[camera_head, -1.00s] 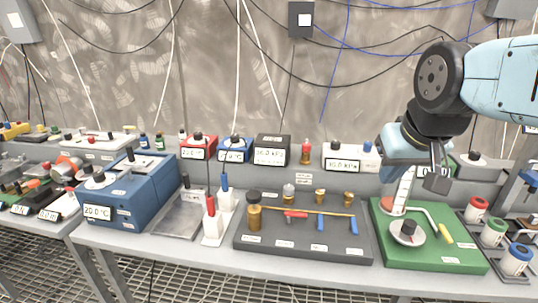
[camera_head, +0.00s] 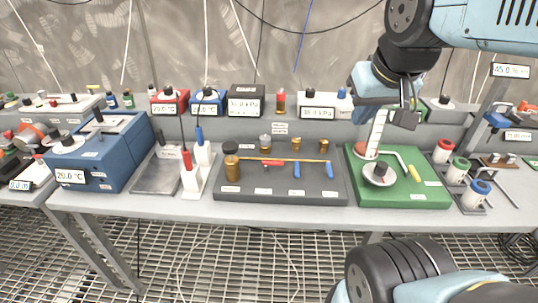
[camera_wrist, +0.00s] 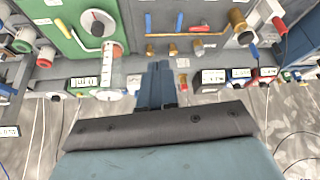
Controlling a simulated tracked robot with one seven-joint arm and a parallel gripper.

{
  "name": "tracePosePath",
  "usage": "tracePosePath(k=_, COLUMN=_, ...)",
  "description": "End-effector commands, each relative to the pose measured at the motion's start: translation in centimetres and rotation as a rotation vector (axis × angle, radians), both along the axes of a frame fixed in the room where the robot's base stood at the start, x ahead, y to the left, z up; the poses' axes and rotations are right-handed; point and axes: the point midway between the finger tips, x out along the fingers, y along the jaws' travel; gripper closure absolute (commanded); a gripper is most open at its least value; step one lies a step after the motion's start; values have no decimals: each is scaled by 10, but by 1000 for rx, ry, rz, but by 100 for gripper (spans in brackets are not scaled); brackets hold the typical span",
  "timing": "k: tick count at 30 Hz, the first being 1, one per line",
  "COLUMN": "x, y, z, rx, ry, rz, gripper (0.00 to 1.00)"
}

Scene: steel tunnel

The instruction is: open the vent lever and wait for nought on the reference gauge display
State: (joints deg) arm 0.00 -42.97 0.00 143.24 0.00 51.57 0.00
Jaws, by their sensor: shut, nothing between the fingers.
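My gripper (camera_head: 405,118) is shut and empty, raised near the glass column on the green board (camera_head: 428,194). In the wrist view its blue fingers (camera_wrist: 158,68) are together, pointing towards the bench. The dark grey board (camera_head: 232,193) bears a brass pipe with a red lever (camera_head: 274,163) and two blue levers, (camera_head: 297,170) and (camera_head: 328,169), the blue ones pointing down towards the front. I cannot tell which is the vent lever. A white box with a display (camera_head: 317,113) reading in kPa stands behind the board; its digits are too small to read surely.
The green board carries a round dial (camera_head: 380,172), a glass column (camera_head: 376,130) and a yellow-handled crank (camera_head: 413,172). A blue bath (camera_head: 100,152) is at the left. The bench front edge is clear.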

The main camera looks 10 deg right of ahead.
Motion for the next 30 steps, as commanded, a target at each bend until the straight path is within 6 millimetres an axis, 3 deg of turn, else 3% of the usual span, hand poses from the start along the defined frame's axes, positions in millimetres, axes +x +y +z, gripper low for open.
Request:
tracePosePath(k=8, x=13, y=2, z=3, rx=9, ry=35, rz=-4, gripper=100)
tracePosePath(k=19, x=68, y=10, z=8, rx=42, ry=175, rz=-28, gripper=100)
tracePosePath(k=30, x=128, y=21, z=-1, rx=70, ry=321, rz=-57, gripper=100)
